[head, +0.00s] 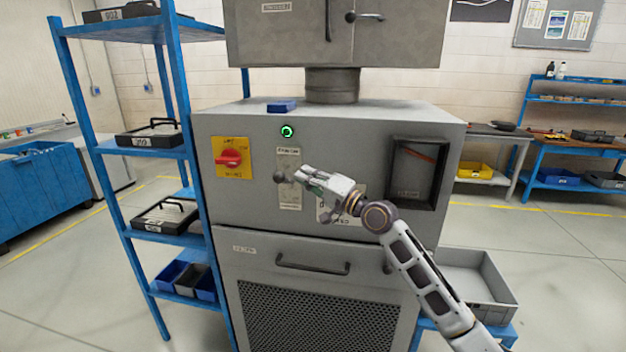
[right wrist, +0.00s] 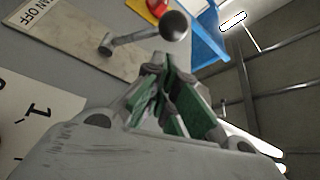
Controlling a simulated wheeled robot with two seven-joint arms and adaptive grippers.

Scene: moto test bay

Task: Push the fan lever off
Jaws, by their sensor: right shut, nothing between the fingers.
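The fan lever (head: 279,177) has a dark round knob and stands out from a pale upright plate (head: 290,196) on the front of the grey cabinet. In the right wrist view, the lever's ball knob (right wrist: 174,26) and metal stem show just beyond my fingertips. The plate (right wrist: 85,45) there carries a "FAN OFF" label at one end. My right gripper (head: 299,174) is shut and empty, close to the right of the knob; its fingertips (right wrist: 165,62) point towards it. I cannot tell whether they touch. My left gripper is out of view.
A green ring lamp (head: 287,131) glows above the plate. A red rotary switch (head: 228,158) on a yellow plate is to the left, and a dark-framed meter (head: 415,172) to the right. A blue shelf rack (head: 190,165) stands beside the cabinet's left side.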

